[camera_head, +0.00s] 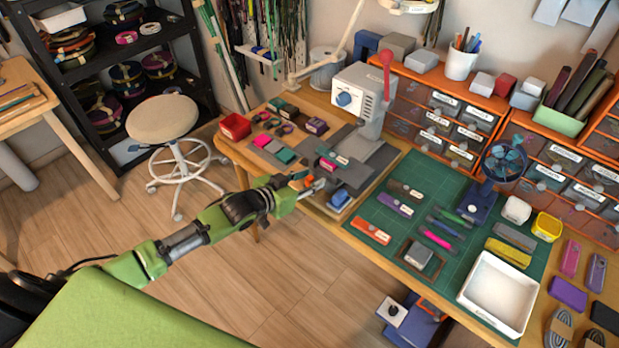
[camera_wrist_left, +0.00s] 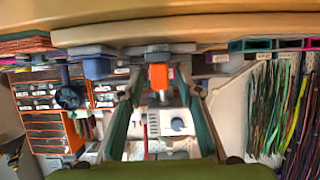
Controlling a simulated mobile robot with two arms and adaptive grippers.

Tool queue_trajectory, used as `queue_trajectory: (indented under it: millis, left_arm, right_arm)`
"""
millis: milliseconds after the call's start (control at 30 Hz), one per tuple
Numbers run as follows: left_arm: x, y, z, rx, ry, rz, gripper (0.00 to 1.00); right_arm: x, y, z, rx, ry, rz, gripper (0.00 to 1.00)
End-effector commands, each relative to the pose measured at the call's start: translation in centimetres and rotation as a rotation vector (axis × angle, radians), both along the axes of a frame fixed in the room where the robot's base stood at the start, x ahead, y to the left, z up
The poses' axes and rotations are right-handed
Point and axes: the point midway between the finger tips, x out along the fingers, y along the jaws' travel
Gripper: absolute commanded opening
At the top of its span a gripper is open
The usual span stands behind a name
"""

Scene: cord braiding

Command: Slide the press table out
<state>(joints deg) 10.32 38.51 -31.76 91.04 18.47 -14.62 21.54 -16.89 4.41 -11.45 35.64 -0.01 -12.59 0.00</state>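The grey-white press (camera_head: 362,98) with a red lever and blue knob stands on the bench. The grey press table (camera_head: 354,172) lies flat below and in front of it. My left gripper (camera_head: 316,186) is at the bench's front edge, beside the press table's near end. In the left wrist view, which looks upside down, its two fingers (camera_wrist_left: 160,88) stand apart. An orange block with a metal pin (camera_wrist_left: 158,76) sits between them, with gaps visible on both sides. I cannot tell whether this block belongs to the press table. My right gripper is not in view.
A blue item (camera_head: 340,198) lies close to the gripper at the bench edge. A green cutting mat (camera_head: 400,258) with tools and a white tray (camera_head: 499,293) lies to the right. A stool (camera_head: 163,120) stands left; the floor before the bench is clear.

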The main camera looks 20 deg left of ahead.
Motion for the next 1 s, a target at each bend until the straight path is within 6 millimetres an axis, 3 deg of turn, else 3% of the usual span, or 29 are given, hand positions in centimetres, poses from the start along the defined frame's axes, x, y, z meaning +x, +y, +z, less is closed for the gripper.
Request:
queue_trajectory:
  millis: [367, 1000]
  left_arm:
    - [-0.4, 0.2, 0.3, 0.0, -0.002, 0.001, 0.32]
    - [-7.8, 2.9, 3.4, -0.001, 0.0, 0.0, 0.32]
  right_arm:
    - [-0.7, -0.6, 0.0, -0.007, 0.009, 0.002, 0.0]
    - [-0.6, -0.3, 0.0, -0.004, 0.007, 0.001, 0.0]
